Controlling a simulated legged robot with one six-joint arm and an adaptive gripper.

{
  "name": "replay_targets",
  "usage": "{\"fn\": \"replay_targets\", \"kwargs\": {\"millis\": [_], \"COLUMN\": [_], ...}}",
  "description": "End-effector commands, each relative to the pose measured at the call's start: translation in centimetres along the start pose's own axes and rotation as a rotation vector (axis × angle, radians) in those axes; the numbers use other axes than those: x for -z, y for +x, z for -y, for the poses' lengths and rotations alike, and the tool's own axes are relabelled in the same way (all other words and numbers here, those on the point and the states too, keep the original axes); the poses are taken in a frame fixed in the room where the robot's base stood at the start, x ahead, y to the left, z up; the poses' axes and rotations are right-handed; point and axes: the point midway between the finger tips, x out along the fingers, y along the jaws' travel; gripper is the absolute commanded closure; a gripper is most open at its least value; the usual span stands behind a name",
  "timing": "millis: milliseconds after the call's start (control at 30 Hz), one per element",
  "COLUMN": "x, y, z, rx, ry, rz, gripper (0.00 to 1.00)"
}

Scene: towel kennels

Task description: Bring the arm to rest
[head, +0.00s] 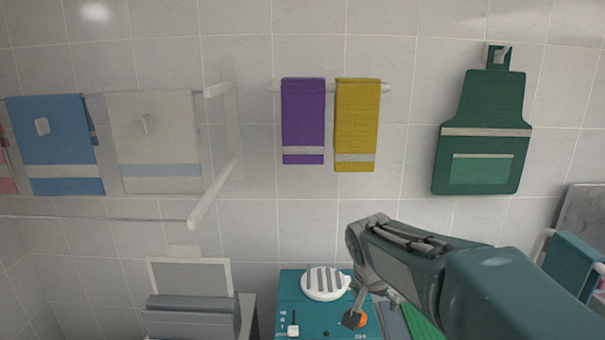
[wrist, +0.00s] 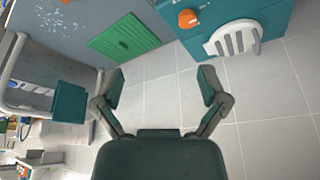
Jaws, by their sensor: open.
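My arm reaches in from the lower right of the head view and bends downward at its end. My gripper (wrist: 160,88) shows in the wrist view with its two fingers spread wide and nothing between them. Pale floor tiles lie behind the gap. In the head view only a dark part of the gripper shows low in the picture, in front of the teal cabinet (head: 290,310) and beside an orange knob (head: 361,320). The rest of the gripper is hard to make out there.
A white slatted disc (head: 322,284) is on the teal cabinet. Purple (head: 303,120) and yellow (head: 356,125) towels, a green apron (head: 484,140), and blue (head: 55,140) and cream (head: 155,140) towels hang along the tiled wall. A green panel (wrist: 128,45) is left of the cabinet in the wrist view.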

Motion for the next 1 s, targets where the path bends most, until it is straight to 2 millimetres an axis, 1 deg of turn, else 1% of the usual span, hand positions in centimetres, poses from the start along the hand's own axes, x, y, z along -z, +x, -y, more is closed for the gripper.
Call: {"fn": "replay_targets", "kwargs": {"millis": [33,200,300,500,633,800,900,1000], "x": [-0.7,-3.3,-5.0,-8.7,-11.3,-14.6,-16.0,-16.9], "y": [-1.1,-3.9,-5.2,-7.3,-8.1,-8.7,-8.7,-8.7], "z": [-0.9,-3.6,-5.1,-8.0,-9.6,-11.5,-12.2,-12.6], "rx": [0.013,0.054,0.078,0.125,0.155,0.191,0.206,0.214], "ry": [-0.020,-0.105,-0.156,-0.260,-0.329,-0.416,-0.456,-0.481], "rz": [-0.004,-0.011,-0.019,-0.040,-0.060,-0.088,-0.103,-0.112], "gripper": [0.07,0.07,0.07,0.07,0.07,0.07,0.07,0.07]}}
